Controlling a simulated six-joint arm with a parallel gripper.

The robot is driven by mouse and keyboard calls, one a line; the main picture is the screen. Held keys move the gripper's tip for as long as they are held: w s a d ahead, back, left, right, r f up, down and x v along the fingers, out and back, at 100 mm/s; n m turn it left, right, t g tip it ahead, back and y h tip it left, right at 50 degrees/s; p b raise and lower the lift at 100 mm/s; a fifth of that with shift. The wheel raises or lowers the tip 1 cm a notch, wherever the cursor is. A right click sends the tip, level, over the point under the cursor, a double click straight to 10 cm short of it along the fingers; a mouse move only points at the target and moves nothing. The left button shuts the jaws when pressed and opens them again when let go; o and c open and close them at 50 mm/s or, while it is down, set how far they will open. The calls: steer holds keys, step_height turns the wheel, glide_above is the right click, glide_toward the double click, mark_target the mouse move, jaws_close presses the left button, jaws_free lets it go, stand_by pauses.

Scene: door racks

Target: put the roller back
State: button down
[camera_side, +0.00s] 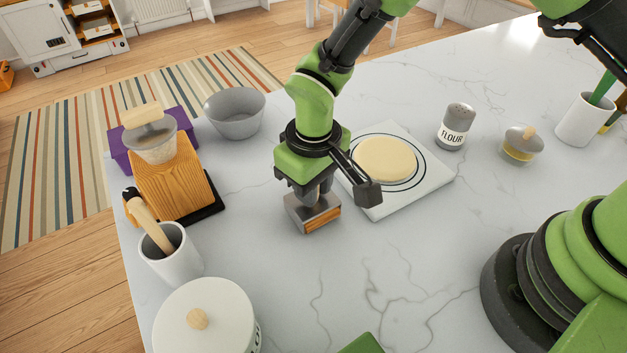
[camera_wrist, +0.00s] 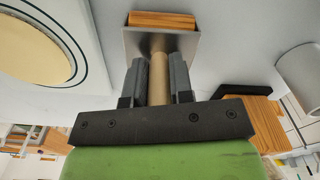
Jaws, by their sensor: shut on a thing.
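My gripper (camera_side: 320,192) is shut on an upright beige rod (camera_wrist: 159,78), which shows between its fingers in the wrist view. The rod's far end meets a small grey metal block (camera_side: 303,215) with a wooden face (camera_side: 322,220), low over or on the counter. I cannot tell whether the block is part of the held thing or a holder around it. The block also shows in the wrist view (camera_wrist: 188,43). A wooden roller-like piece (camera_side: 152,222) leans in a white cup (camera_side: 178,262) at the left. Flat dough (camera_side: 385,159) lies on a white board (camera_side: 418,187).
A lidded canister (camera_side: 215,325) is in front. A flour shaker (camera_side: 455,125) stands behind right.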

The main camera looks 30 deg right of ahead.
steer(key=shift+s+f, duration=0.2)
steer(key=shift+f, duration=0.15)
steer(key=c, duration=1)
jaws_free()
steer(key=shift+r, duration=0.15)
step_height(320, 180, up, 13)
steer(key=shift+d+r, duration=0.1)
steer(key=shift+r, duration=0.05)
steer(key=s+d+r+m+t+y, duration=0.1)
steer(key=s+d+r+m+t, duration=0.1)
steer(key=s+d+r, duration=0.4)
steer(key=s+d+r+m+t+y, duration=0.1)
steer(key=s+d+r+m+t, duration=0.15)
steer(key=d+r, duration=0.5)
steer(key=s+d+m+t, duration=0.2)
steer(key=s, duration=0.5)
steer(key=shift+s+d+r, duration=0.15)
steer(key=shift+s, duration=0.05)
steer(key=shift+m+t, duration=0.25)
